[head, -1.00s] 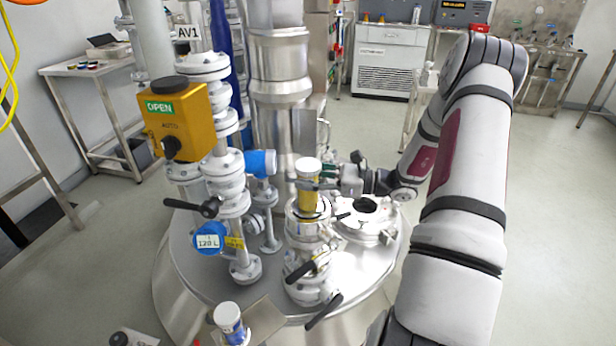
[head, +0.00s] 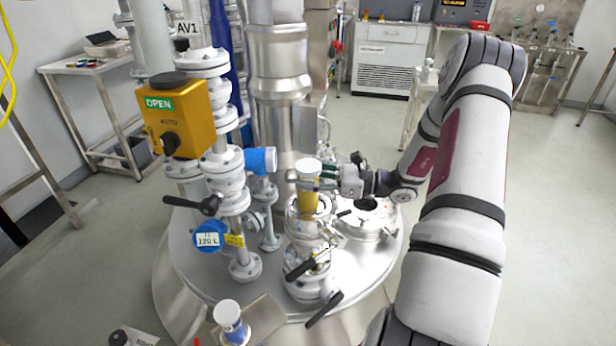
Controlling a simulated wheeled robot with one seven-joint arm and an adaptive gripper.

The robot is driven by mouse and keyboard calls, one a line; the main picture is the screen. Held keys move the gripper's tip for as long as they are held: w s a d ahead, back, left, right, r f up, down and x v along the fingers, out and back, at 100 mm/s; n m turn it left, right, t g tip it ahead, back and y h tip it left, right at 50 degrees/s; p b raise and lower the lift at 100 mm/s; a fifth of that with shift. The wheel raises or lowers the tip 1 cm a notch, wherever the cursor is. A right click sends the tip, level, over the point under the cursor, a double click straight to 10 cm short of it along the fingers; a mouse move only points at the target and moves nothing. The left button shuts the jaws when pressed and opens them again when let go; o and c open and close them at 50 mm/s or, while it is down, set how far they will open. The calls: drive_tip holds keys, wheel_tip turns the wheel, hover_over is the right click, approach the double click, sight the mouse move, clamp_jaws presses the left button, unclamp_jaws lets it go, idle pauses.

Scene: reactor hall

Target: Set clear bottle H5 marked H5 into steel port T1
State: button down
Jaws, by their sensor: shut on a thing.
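My gripper (head: 318,180) comes in from the right and is shut on a bottle (head: 309,197) with yellow contents and a white cap (head: 308,166). The bottle stands upright over the open mouth of a steel port (head: 306,229) on the vessel top. Its lower end overlaps the port's upper ring; I cannot tell how deep it sits or whether it touches. No H5 mark or T1 mark is readable. The gripper's fingers lie just below the cap, and the port's inside is hidden.
A valve stack with a yellow actuator box (head: 178,115) and a blue-capped fitting (head: 262,161) stands left of the port. Black-handled levers (head: 300,269) jut in front. A white-capped bottle with a blue band (head: 230,321) stands front left.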

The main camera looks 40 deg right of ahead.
drive_tip(key=c, duration=0.8)
unclamp_jaws()
drive_tip(key=shift+o, duration=0.2)
drive_tip(key=shift+r, duration=0.1)
